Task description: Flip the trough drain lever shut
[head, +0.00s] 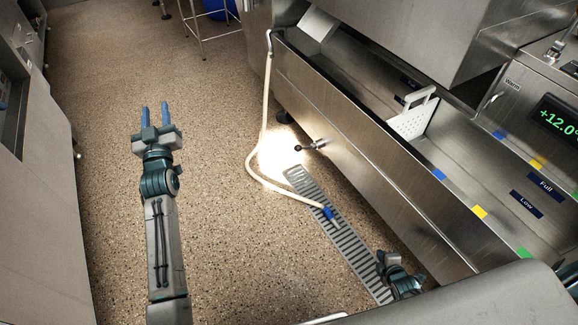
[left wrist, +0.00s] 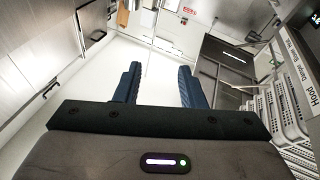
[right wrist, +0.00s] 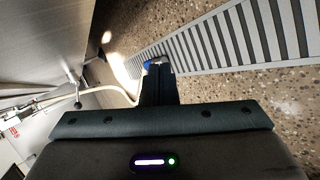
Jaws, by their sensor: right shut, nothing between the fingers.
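The steel trough (head: 372,160) runs diagonally along the right side of the head view. Its drain lever (head: 312,146), a short metal stub with a dark ball knob, sticks out low on the front wall. A lever with a dark knob also shows at the left of the right wrist view (right wrist: 77,95). My left gripper (head: 154,106) is open and empty over the floor, well left of the lever; its two fingers stand apart in the left wrist view (left wrist: 158,72). My right gripper (right wrist: 156,68) is shut and empty. In the head view my right arm is low, near the trough's near end, its fingertips unclear.
A pale hose (head: 264,110) hangs from the trough's far end and curves over the floor to a blue end piece (head: 328,214) on the floor grate (head: 350,246).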

